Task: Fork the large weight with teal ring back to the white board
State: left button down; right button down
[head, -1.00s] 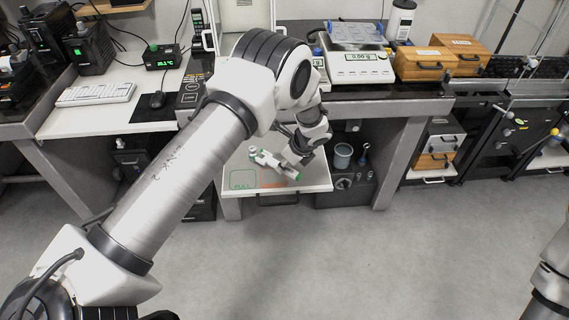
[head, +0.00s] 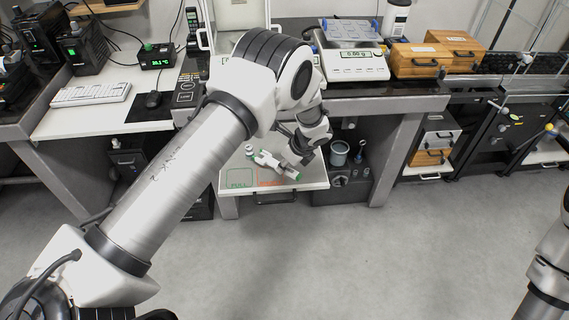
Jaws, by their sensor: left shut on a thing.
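My left gripper (head: 290,163) reaches down over a white board (head: 318,180), a low shelf sticking out under the middle table. It is shut on a white tool with green ends (head: 268,160), probably the fork, which lies slanted just over or on the board; I cannot tell if they touch. A small pale cylinder with a greenish band (head: 249,151) is at the tool's far left end. It may be the weight with the teal ring, but it is too small to be sure. My left arm covers part of the table. My right gripper is out of view.
A green-outlined square (head: 240,178) and a partly hidden orange one (head: 270,183) mark the board. A grey cup (head: 339,153) stands right of it. The balance (head: 352,66) and wooden boxes (head: 420,60) are on the table above. The floor in front is clear.

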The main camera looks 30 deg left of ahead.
aim_at(292, 171)
pick_arm(q)
jog(key=shift+s+d+r+p, duration=0.2)
jog(key=shift+d+p, duration=0.1)
jog(key=shift+d, duration=0.65)
jog(key=shift+s+d+r+p, duration=0.15)
jog(key=shift+d+p, duration=0.1)
jog(key=shift+d, duration=0.7)
jog(key=s+d+p, duration=0.1)
jog(key=d, duration=0.5)
jog(key=shift+r, duration=0.25)
